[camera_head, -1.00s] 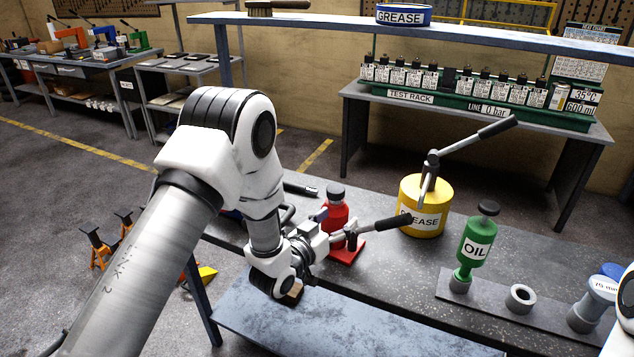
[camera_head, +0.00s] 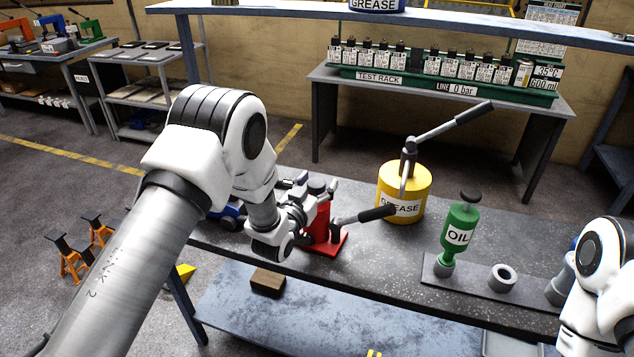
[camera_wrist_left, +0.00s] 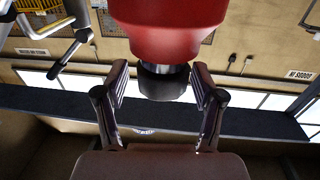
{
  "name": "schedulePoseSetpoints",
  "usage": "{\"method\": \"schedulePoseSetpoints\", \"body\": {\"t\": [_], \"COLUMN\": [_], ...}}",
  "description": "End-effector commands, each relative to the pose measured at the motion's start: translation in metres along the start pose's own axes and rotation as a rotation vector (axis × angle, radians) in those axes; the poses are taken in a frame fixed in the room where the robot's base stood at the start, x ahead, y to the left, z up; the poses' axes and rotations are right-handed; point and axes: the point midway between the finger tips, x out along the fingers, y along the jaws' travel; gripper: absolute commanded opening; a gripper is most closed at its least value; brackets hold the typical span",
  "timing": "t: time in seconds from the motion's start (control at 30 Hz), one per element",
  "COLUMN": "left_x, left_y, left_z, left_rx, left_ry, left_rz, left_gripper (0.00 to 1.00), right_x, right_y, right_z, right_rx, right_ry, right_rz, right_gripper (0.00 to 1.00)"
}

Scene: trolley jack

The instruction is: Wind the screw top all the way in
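The red trolley jack (camera_head: 322,232) stands on the grey workbench, its lever with a dark grip (camera_head: 372,214) pointing right. Its dark screw top (camera_head: 317,186) is partly covered by my left gripper (camera_head: 306,194). In the left wrist view the red body (camera_wrist_left: 168,35) hangs at the top, with the dark screw top (camera_wrist_left: 163,84) below it. The fingers of my left gripper (camera_wrist_left: 160,82) stand on either side of the screw top, with a visible gap on each side. My right arm shows at the right edge; its gripper is out of view.
A yellow grease pot (camera_head: 403,190) with a lever stands behind and right of the jack. A brown block (camera_head: 267,281) lies on the lower shelf.

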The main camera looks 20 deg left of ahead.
Motion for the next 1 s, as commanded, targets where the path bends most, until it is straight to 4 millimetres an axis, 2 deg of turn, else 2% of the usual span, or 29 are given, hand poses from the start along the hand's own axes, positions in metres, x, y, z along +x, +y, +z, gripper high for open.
{"method": "schedulePoseSetpoints", "body": {"t": [0.03,0.13,0.57,0.77,1.0], "left_x": [0.000,0.000,0.000,0.000,0.000], "left_y": [0.000,0.000,-0.001,-0.002,-0.002], "left_z": [0.000,0.000,0.002,0.002,0.003], "left_rx": [0.000,0.000,0.000,0.000,0.000], "left_ry": [0.000,0.000,-0.001,0.001,0.002], "left_rz": [0.000,0.000,0.038,0.133,0.325], "left_gripper": [0.46,0.10,0.09,0.09,0.09], "right_x": [0.000,0.000,0.004,0.013,0.026], "right_y": [0.000,0.000,0.000,0.000,0.000], "right_z": [0.000,0.000,0.000,0.000,0.000], "right_rx": [0.000,0.000,0.000,0.000,0.000], "right_ry": [0.000,0.000,0.000,0.000,0.000], "right_rz": [0.000,0.000,0.000,0.000,0.000], "right_gripper": [0.40,0.40,0.40,0.40,0.40]}}
